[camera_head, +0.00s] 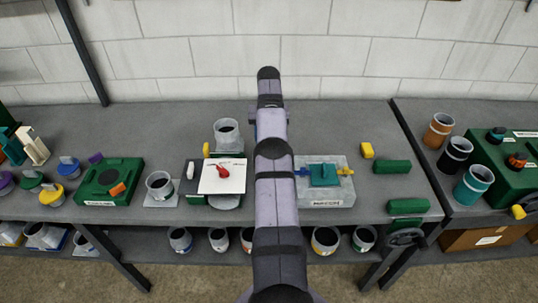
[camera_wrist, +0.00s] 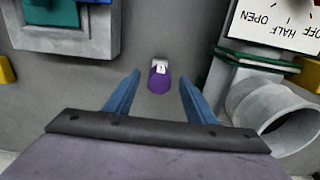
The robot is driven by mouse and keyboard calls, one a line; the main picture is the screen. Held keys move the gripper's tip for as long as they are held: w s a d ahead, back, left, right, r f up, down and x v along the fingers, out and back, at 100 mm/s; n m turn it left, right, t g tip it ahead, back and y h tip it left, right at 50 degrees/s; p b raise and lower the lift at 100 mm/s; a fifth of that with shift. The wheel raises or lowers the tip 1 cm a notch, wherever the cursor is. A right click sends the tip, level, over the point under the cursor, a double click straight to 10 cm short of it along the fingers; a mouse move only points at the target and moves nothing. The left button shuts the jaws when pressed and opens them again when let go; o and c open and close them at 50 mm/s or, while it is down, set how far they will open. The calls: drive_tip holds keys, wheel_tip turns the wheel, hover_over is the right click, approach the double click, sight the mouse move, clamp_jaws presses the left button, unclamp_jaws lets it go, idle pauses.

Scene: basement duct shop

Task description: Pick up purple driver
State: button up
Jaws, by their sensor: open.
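The purple driver (camera_wrist: 158,80) shows in the wrist view as a short purple cylinder with a white labelled end. It lies or stands on the grey bench; which one I cannot tell. My gripper (camera_wrist: 159,77) is open, with one blue finger on each side of the driver in the picture. I see no contact, and the height above it is unclear. In the head view my own arm covers the gripper and the driver.
A grey block with a teal top (camera_head: 323,176) is right of my arm, and a white dial plate with a red pointer (camera_head: 208,177) is left. A grey pipe (camera_wrist: 283,114) is right in the wrist view. Yellow (camera_head: 367,150) and green (camera_head: 391,167) blocks lie farther right.

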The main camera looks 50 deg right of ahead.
drive_tip(key=shift+f+b, duration=1.5)
drive_tip(key=shift+f, duration=0.5)
drive_tip(key=shift+f+p, duration=0.45)
drive_tip(key=shift+f, duration=1.35)
drive_tip(key=c, duration=1.2)
